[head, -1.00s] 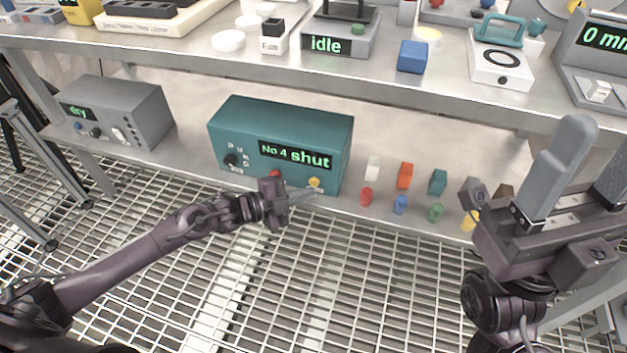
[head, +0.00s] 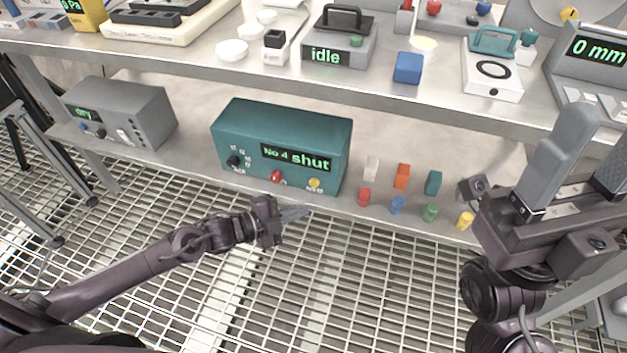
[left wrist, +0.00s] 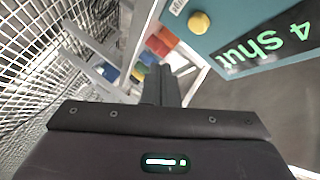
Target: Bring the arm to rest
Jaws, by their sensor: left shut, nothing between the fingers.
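My left gripper (head: 293,213) is shut and empty in the head view, over the floor grating just in front of the lower shelf's edge. The teal box (head: 281,148) stands on the lower shelf behind it, with a red knob, a yellow knob and a display reading "No 4 shut". In the left wrist view my shut left fingers (left wrist: 165,85) point past the teal box (left wrist: 270,25), apart from it. My right gripper (head: 590,160) is at the right of the head view, close to the camera, its two fingers spread apart with nothing visible between them.
Several small coloured blocks and cylinders (head: 402,176) stand on the lower shelf right of the teal box. A grey box (head: 120,112) reading "dry" stands at the left. The upper bench (head: 370,85) holds several devices. Space above the grating (head: 330,290) is open.

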